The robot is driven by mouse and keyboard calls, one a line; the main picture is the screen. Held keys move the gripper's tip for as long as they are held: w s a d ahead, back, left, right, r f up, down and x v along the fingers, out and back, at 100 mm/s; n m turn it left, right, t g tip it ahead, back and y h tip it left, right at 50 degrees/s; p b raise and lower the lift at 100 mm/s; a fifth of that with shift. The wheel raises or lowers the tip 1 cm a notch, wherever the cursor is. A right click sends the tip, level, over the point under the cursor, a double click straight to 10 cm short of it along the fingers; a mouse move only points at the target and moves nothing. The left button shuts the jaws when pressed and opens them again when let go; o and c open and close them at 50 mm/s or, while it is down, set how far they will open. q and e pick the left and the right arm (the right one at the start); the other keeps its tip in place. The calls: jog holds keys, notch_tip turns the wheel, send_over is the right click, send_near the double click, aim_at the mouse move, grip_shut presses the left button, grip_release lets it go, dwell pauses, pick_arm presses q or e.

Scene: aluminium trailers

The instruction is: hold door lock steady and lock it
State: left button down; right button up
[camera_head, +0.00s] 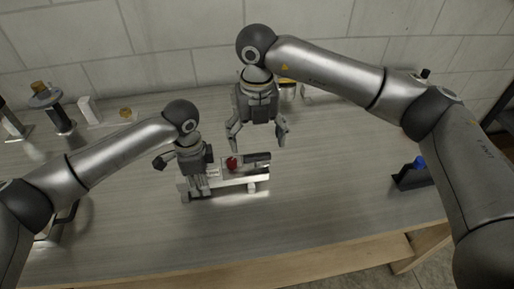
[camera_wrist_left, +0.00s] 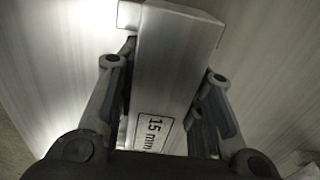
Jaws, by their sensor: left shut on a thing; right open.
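The door lock (camera_head: 232,182) is a metallic block assembly lying on the table, with a red knob (camera_head: 231,163) and a dark handle (camera_head: 257,157) on top. My left gripper (camera_head: 197,192) is shut on its left end. In the left wrist view, the fingers (camera_wrist_left: 165,105) straddle a metal bar (camera_wrist_left: 172,65) of the lock with a "15 min" label. My right gripper (camera_head: 257,145) is open and empty, pointing down just above and behind the handle. The part of the lock under my left gripper is hidden.
Several small parts, including a dark post (camera_head: 61,118) and a white block (camera_head: 90,110), stand at the back left. A dark holder with a blue knob (camera_head: 419,162) is at the right. A jar (camera_head: 287,91) stands behind my right gripper. The table (camera_head: 330,190) is clear right of the lock.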

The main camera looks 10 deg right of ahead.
aim_at(257, 155)
notch_tip(257, 155, up, 7)
dwell(0.3)
pick_arm(q)
jog(key=c, duration=0.9)
grip_release()
